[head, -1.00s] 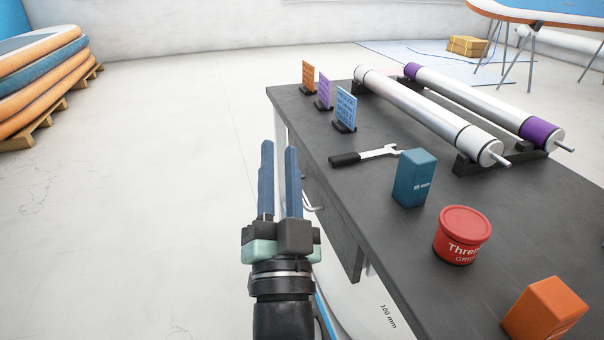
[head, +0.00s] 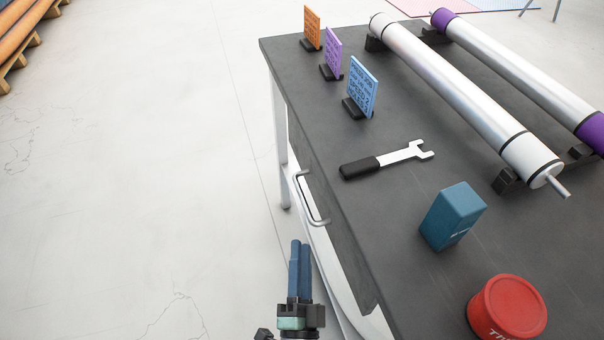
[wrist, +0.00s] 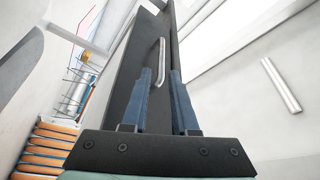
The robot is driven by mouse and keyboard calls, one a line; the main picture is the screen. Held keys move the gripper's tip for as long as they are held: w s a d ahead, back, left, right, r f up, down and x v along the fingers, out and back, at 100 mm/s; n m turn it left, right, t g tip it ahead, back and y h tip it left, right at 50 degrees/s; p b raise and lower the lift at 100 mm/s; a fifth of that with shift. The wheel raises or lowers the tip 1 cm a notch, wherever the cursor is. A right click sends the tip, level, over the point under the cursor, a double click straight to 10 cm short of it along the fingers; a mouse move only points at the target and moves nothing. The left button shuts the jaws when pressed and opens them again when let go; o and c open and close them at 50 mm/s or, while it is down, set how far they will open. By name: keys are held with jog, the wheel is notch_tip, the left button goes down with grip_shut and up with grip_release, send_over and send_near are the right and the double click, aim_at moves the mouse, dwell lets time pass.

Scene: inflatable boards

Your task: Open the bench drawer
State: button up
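The bench drawer has a dark grey front (head: 328,215) under the bench top, on the bench's left side, and it looks closed. Its silver bar handle (head: 312,200) sticks out from the front. My gripper (head: 301,243) is below and nearer than the handle in the head view, apart from it, with blue fingers pointing toward it. In the wrist view the fingers (wrist: 162,75) stand apart with a gap between them, and the handle (wrist: 158,62) shows beyond the gap. Nothing is held.
On the bench top (head: 400,220) are a wrench (head: 388,159), a blue box (head: 453,215), a red tub (head: 507,308), small upright cards (head: 361,88) and two long rollers (head: 465,95). The floor (head: 150,180) left of the bench is clear.

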aim_at(302, 192)
jog(key=b+x, duration=0.2)
jog(key=x, duration=1)
jog(key=shift+w+r, duration=0.15)
jog(key=shift+w, duration=0.15)
grip_shut()
dwell(0.9)
